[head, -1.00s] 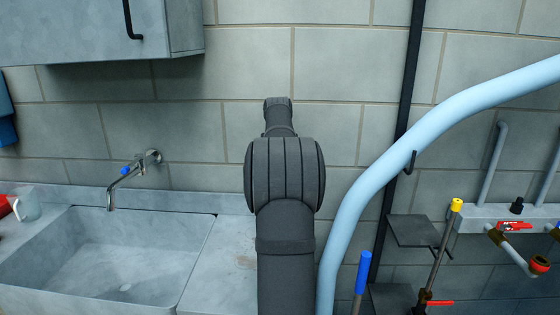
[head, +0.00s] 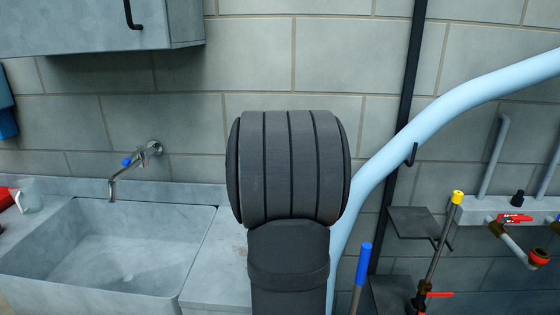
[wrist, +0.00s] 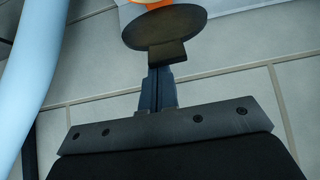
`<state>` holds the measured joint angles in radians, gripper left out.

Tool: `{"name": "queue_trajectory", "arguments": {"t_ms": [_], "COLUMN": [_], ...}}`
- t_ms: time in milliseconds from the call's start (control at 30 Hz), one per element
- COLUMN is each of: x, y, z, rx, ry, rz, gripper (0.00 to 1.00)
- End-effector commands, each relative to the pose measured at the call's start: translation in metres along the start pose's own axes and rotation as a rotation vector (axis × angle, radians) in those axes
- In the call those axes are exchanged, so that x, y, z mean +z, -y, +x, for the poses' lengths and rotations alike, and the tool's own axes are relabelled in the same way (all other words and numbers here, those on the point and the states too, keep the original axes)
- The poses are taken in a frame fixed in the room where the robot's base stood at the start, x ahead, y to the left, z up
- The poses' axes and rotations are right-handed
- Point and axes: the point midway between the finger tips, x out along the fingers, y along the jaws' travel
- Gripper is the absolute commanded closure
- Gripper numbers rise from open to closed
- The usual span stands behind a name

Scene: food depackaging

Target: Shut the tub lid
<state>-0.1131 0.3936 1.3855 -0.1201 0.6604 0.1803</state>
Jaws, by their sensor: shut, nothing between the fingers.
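My gripper (wrist: 158,84) shows in the wrist view as narrow dark fingers, closed together. A dark round plate with a square tab (wrist: 165,27) shows at the finger ends. I cannot tell whether it is the tub lid or part of my tool, or whether it touches the fingers. Behind it, at the top edge, is a small cut-off piece of an orange thing (wrist: 150,4) beside something pale. I cannot tell whether these belong to the tub. In the head view my arm hides my gripper, and no tub can be made out.
In the head view a grey sink (head: 30,292) with a tap (head: 128,172) is at left, under a wall cabinet (head: 80,30). A pale blue pipe (head: 440,112) curves along the right; it also shows in the wrist view (wrist: 25,50). Valves (head: 515,218) are at far right.

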Motion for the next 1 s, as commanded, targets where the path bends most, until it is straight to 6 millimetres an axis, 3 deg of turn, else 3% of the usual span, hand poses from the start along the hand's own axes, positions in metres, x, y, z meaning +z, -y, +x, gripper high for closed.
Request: {"name": "queue_trajectory", "arguments": {"t_ms": [467, 700, 1000], "x": [0.081, 0.118, 0.152], "y": [0.000, 0.000, 0.000], "z": [-0.002, 0.011, 0.032], "rx": [0.000, 0.000, -0.001], "ry": [0.003, 0.004, 0.003], "rz": [0.000, -0.001, 0.000], "gripper": [1.00, 1.00, 1.00]}}
